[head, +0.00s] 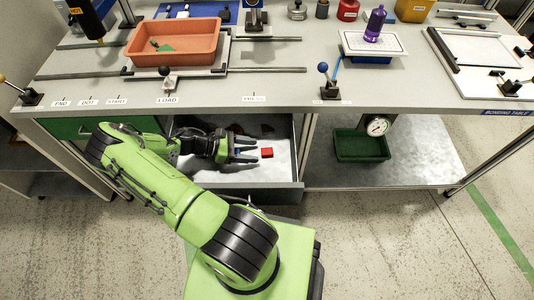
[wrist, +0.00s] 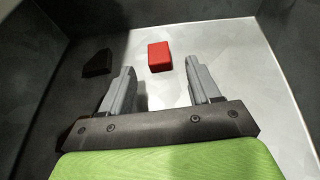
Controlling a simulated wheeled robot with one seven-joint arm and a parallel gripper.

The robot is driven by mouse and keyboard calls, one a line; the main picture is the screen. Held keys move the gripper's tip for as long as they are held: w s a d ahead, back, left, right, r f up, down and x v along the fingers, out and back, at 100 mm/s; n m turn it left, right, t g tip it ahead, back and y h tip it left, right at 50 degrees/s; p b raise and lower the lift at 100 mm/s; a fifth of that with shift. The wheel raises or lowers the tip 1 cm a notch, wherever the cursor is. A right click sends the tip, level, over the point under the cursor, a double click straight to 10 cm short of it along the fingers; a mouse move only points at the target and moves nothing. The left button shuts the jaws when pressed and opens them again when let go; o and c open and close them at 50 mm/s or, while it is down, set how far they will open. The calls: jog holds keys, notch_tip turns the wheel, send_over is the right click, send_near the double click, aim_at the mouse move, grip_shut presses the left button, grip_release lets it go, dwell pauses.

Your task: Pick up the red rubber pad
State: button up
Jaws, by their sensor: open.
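The red rubber pad (head: 267,152) is a small red block lying on the light floor of an open drawer (head: 247,195) under the bench. In the wrist view the red pad (wrist: 160,57) lies ahead of my fingertips, between their lines and somewhat nearer the left one. My gripper (head: 256,151) reaches into the drawer from the left. In the wrist view my gripper (wrist: 160,75) has its two grey fingers apart with nothing between them. The pad is fully visible and apart from the fingers.
A black block (wrist: 97,64) lies left of the pad in the drawer. Dark drawer walls stand close around. The bench top (head: 270,85) overhangs the drawer's back. A green bin (head: 362,146) and a gauge (head: 377,126) are on the lower shelf at right.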

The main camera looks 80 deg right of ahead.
aim_at(258, 153)
jog(key=x, duration=0.3)
jog(key=shift+a, duration=0.15)
jog(key=shift+s+f, duration=0.15)
jog(key=shift+s, duration=0.05)
jog(key=shift+c, duration=0.2)
jog(key=c, duration=1.1)
